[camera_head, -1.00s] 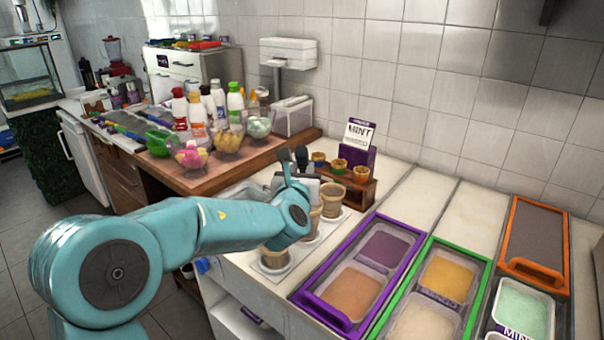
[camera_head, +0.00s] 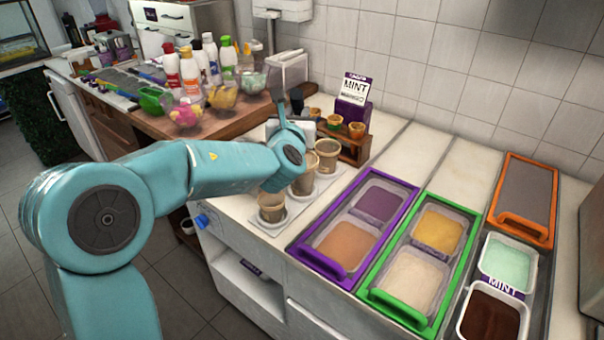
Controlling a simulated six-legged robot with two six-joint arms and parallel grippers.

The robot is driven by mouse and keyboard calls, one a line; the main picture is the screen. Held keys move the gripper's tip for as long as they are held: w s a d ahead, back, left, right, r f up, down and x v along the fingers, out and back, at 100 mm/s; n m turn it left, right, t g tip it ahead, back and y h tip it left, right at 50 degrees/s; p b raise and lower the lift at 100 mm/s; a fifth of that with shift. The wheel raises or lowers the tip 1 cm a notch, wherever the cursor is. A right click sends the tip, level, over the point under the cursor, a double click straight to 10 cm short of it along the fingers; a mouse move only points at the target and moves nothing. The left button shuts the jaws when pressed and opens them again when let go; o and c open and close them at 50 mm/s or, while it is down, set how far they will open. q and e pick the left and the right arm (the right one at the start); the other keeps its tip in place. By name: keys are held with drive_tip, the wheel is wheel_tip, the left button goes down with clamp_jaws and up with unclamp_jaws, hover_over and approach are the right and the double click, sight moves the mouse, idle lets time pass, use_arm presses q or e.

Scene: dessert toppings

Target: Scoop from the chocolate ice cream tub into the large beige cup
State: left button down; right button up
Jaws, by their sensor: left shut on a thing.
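The chocolate ice cream tub (camera_head: 490,318), white-rimmed with dark brown content, is at the bottom right, partly cut off by the picture edge. Several beige cups stand in holders on the counter: a front one (camera_head: 271,209), a middle one (camera_head: 304,185) partly behind my wrist, and a back one (camera_head: 327,156). I cannot tell for sure which is the large one. My left gripper (camera_head: 291,114) is beyond my wrist, by the cups and far from the chocolate tub. It is shut on what looks like a dark-handled scoop, mostly hidden. My right gripper is out of view.
A mint tub (camera_head: 509,262) adjoins the chocolate tub. Purple (camera_head: 298,249), green (camera_head: 384,276) and orange (camera_head: 520,230) framed trays line the counter. Bottles and bowls crowd the wooden counter at left.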

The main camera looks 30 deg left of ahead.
sight(296, 104)
use_arm(q)
wheel_tip(296, 104, up, 3)
drive_tip(key=shift+r+p, duration=0.1)
drive_tip(key=shift+p, duration=0.55)
